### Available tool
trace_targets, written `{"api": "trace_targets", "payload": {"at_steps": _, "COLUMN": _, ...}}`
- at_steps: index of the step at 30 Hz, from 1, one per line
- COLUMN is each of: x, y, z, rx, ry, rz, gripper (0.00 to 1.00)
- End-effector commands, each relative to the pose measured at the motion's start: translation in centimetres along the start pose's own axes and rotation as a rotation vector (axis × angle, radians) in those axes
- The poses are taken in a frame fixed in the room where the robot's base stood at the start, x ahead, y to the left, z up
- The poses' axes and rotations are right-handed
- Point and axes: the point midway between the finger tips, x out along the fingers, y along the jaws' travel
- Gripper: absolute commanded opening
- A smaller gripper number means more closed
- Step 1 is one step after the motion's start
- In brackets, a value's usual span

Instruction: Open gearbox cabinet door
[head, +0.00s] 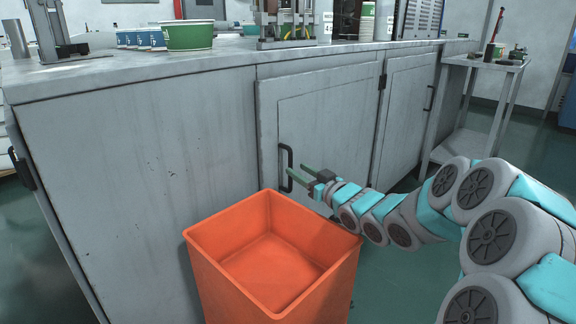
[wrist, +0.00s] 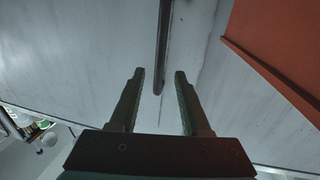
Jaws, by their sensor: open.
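A grey cabinet door (head: 325,125) is on the front of the metal cabinet and looks shut. Its dark vertical handle (head: 285,168) is on the left side of the door. My gripper (head: 294,171) is open at the handle, its fingers pointing toward the door. In the wrist view, the handle (wrist: 163,45) runs between the two open fingertips (wrist: 160,74), and one end of it appears in the gap. Whether a finger touches it I cannot tell. No label shows which door is the gearbox one.
An orange bin (head: 275,255) stands on the floor just in front of the door, below my gripper; its wall also shows in the wrist view (wrist: 275,45). A second door (head: 405,115) is to the right. A side table (head: 485,62) stands beyond it. Cups and machines are on top.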

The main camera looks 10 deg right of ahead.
Motion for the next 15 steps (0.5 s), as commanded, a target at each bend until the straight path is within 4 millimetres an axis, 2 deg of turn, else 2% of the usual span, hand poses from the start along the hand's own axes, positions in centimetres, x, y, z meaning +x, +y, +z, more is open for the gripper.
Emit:
{"api": "trace_targets", "payload": {"at_steps": 7, "x": 3.5, "y": -0.1, "z": 0.0, "rx": 0.0, "ry": 0.002, "rz": -0.002, "gripper": 0.47}}
{"api": "trace_targets", "payload": {"at_steps": 15, "x": 5.0, "y": 0.1, "z": -0.1, "rx": 0.0, "ry": 0.001, "rz": 0.002, "gripper": 0.47}}
